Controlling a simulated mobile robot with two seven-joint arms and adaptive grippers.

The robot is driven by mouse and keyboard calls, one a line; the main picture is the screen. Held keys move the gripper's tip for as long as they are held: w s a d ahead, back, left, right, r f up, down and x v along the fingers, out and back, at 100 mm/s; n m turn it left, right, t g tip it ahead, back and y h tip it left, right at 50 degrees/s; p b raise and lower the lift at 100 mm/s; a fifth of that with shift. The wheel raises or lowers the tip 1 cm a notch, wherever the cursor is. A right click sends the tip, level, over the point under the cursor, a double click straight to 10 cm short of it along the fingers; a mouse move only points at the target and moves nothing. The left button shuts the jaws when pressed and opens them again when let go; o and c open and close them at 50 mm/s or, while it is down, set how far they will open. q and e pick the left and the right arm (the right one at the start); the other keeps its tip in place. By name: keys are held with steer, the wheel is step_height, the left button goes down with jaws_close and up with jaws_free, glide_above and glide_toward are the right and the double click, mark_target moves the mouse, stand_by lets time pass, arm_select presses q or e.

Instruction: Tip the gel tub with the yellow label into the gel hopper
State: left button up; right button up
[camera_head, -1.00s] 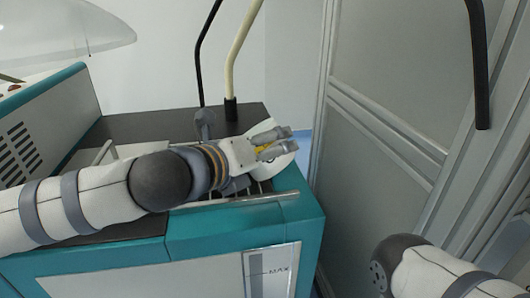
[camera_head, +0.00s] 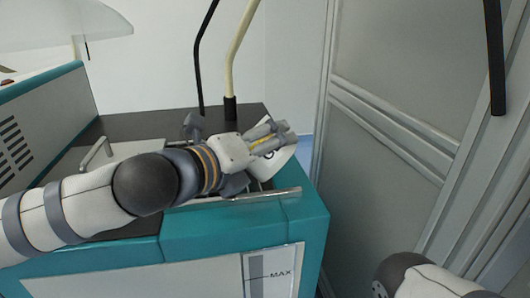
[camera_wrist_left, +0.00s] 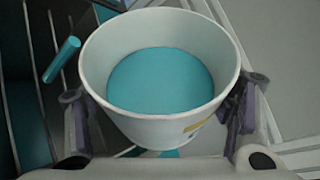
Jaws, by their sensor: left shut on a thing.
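My left gripper (camera_head: 272,140) is shut on the gel tub (camera_head: 277,162), a white round tub with a bit of yellow showing between the fingers. In the left wrist view the tub (camera_wrist_left: 158,130) sits between the two fingers, its open mouth facing the camera, with teal gel (camera_wrist_left: 160,80) inside. A small yellow patch of label shows low on its outer wall. In the head view the tub is tilted above the right end of the teal machine's top. The hopper opening cannot be made out clearly; my arm and gripper cover that area. My right gripper is out of view.
The teal machine (camera_head: 240,232) has a metal bar handle (camera_head: 262,194) at its front edge and a MAX level window (camera_head: 270,274). A black and a cream hose (camera_head: 240,60) rise behind. A grey framed panel (camera_head: 390,130) stands close on the right.

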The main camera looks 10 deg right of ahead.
arm_select(q)
steer(key=shift+w+a+r+n+h+b, duration=0.15)
steer(key=shift+r+n+h+b, duration=0.3)
steer(key=shift+n+b, duration=0.3)
steer(key=shift+a+r+n+h+b, duration=0.15)
steer(key=shift+r+n+h+b, duration=0.25)
steer(key=shift+n+b, duration=0.35)
steer(key=shift+w+a+r+n+h, duration=0.15)
steer(key=shift+r+n+h, duration=0.15)
steer(key=shift+n, duration=0.25)
steer(key=shift+w+a+r+n+h, duration=0.15)
steer(key=shift+r+n, duration=0.2)
steer(key=shift+n, duration=0.2)
steer(key=shift+w+a+r+n+t+h+b, duration=0.1)
steer(key=shift+a+r+n+t+h+b, duration=0.25)
steer(key=shift+n, duration=0.45)
steer(key=shift+w+a+r+n+t+h, duration=0.15)
steer(key=shift+a+r+n+t, duration=0.05)
steer(key=shift+n, duration=0.35)
steer(key=shift+w+a+r+n+t+h, duration=0.1)
steer(key=shift+a+r+n+t, duration=0.1)
steer(key=shift+n, duration=0.35)
steer(key=shift+w+a+r+n+t, duration=0.25)
steer(key=shift+a+n+t, duration=0.15)
steer(key=shift+n, duration=0.7)
steer(key=shift+a, duration=0.1)
steer(key=shift+p, duration=0.35)
